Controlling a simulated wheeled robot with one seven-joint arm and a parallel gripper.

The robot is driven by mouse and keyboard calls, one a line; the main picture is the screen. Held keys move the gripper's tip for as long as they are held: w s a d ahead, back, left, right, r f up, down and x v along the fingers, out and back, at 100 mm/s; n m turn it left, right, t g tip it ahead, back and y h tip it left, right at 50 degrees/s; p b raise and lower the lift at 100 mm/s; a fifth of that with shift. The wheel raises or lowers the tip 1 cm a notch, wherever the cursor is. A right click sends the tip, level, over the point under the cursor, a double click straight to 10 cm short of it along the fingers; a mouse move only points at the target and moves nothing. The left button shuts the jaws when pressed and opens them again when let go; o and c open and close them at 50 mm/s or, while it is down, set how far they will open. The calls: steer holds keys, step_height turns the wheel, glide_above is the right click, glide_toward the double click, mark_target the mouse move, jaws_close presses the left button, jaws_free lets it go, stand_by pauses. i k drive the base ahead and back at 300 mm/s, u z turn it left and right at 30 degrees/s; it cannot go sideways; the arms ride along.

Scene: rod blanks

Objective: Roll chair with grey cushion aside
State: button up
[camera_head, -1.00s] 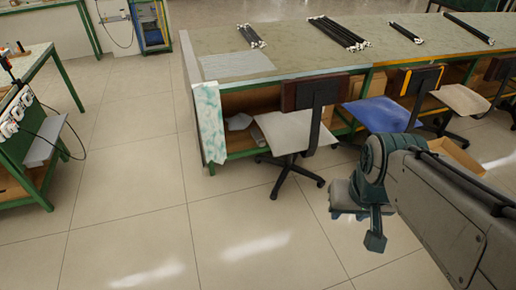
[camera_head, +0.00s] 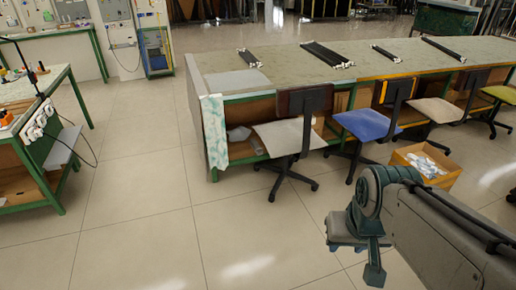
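The chair with the grey cushion (camera_head: 280,137) stands at the near side of the long workbench, towards its left end. Its dark backrest (camera_head: 304,99) faces me, and its black wheeled base rests on the tiled floor. My gripper (camera_head: 358,250) is in the lower right, nearer to me than the chair and apart from it. The gripper is dark grey-green and appears empty. Its fingers show at an angle that hides whether they are open.
A blue-cushioned chair (camera_head: 366,124) stands just right of the grey one, with more chairs beyond. An open cardboard box (camera_head: 447,176) sits on the floor at right. The long workbench (camera_head: 285,74) carries black rods. Floor left of the chair is clear, up to a green-framed table (camera_head: 58,92).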

mark_target(284, 172)
steer(key=u, duration=0.45)
steer(key=i, duration=0.7)
steer(key=u, duration=0.6)
steer(key=i, duration=1.35)
steer(key=z, duration=1.1)
steer(key=i, duration=0.9)
steer(key=z, duration=0.95)
